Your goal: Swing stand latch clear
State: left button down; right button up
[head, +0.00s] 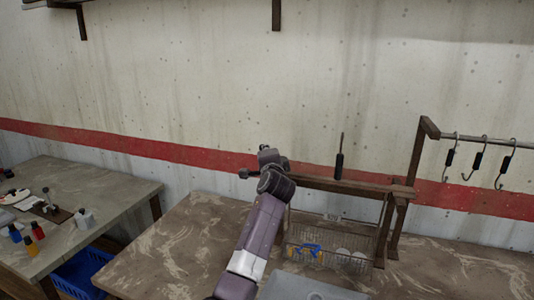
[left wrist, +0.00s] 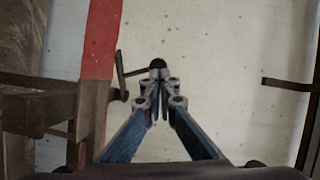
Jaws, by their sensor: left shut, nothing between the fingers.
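A dark wooden stand (head: 345,187) rises from the workbench, with a horizontal bar on top. A thin black-handled tool (head: 339,166) stands upright at the bar. My left gripper (head: 266,155) is at the bar's left end, and my arm hides that end. In the left wrist view my left gripper (left wrist: 158,82) is shut and empty. A thin dark bent piece (left wrist: 121,70), perhaps the latch, sticks out from the stand (left wrist: 38,108) just left of the fingertips. I cannot tell whether it touches them. My right gripper is not in view.
A wire basket (head: 312,254) with blue, yellow and white items sits under the bar. A rail with several black-handled hooks (head: 479,160) is at the right. A side table (head: 105,190) with small bottles is at the left, with a blue crate (head: 85,272) below.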

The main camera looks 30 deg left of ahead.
pick_arm(q)
jog(key=shift+w+a, duration=0.3)
jog(key=shift+a, duration=0.45)
jog(key=shift+w+a, duration=0.3)
jog(key=shift+a, duration=0.45)
jog(key=shift+w+a, duration=0.3)
jog(key=shift+a, duration=0.45)
jog(key=shift+w+a+b, duration=0.3)
jog(key=shift+a+b, duration=0.1)
jog(key=shift+a, duration=0.05)
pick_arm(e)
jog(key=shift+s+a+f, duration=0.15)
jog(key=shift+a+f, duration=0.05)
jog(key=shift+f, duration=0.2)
pick_arm(q)
jog(key=shift+r, duration=0.3)
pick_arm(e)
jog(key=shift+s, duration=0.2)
pick_arm(q)
jog(key=shift+a, duration=0.1)
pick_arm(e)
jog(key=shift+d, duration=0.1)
